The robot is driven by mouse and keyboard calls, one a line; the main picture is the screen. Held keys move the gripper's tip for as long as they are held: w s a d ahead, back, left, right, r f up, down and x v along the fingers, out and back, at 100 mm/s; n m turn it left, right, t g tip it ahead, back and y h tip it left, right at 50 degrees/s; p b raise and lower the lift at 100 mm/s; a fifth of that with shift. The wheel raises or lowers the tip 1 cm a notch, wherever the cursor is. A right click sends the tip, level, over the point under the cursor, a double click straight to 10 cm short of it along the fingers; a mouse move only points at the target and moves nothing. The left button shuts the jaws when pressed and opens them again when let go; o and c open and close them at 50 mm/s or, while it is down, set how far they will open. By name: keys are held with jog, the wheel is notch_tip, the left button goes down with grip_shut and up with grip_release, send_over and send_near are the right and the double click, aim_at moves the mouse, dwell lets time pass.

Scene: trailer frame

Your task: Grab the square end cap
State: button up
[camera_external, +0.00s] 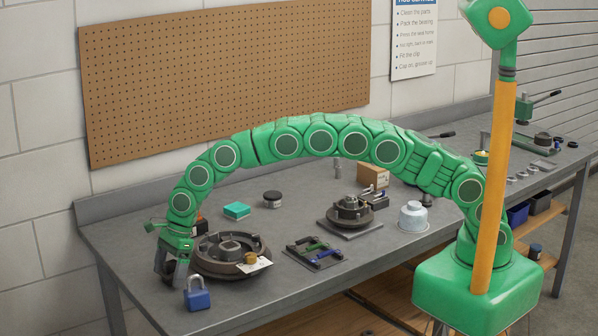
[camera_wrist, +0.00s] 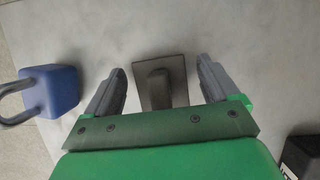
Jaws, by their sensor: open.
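The square end cap (camera_wrist: 163,80) is a dark brown square plate with a smaller raised block on it. In the wrist view it lies on the grey bench top between the two fingers of my gripper (camera_wrist: 160,67), with a gap on each side. The gripper is open and empty. In the external view my gripper (camera_external: 171,270) points down at the left front of the bench, and I cannot make out the cap clearly behind the fingers.
A blue padlock (camera_external: 197,294) sits close by, left of my gripper in the wrist view (camera_wrist: 48,91). A large dark round housing (camera_external: 230,254) stands right of my gripper on the bench (camera_external: 300,288). A black object (camera_wrist: 299,156) shows at the wrist view's lower right.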

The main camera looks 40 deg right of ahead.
aim_at(167, 263)
jog(key=c, duration=1.1)
jog(key=shift+r, duration=1.55)
jog(key=shift+s+d+r, duration=0.15)
jog(key=shift+d+r, duration=0.05)
jog(key=shift+r, duration=0.2)
jog(key=shift+s+d+r, duration=0.15)
jog(key=shift+r, duration=0.2)
jog(key=d+r, duration=0.1)
jog(key=s+d+r, duration=0.1)
jog(key=r, duration=0.1)
jog(key=s+d+r, duration=0.1)
jog(key=r, duration=0.1)
jog(key=shift+s+d, duration=0.2)
jog(key=shift+d, duration=0.15)
jog(key=shift+s+d+r, duration=0.55)
jog(key=shift+s+d, duration=0.25)
jog(key=shift+d, duration=0.4)
jog(key=shift+s+d+r, duration=0.6)
jog(key=shift+s+d, duration=0.25)
jog(key=shift+d, duration=0.3)
jog(key=shift+s+d+r, duration=0.55)
jog(key=shift+s+d, duration=0.25)
jog(key=shift+d, duration=0.4)
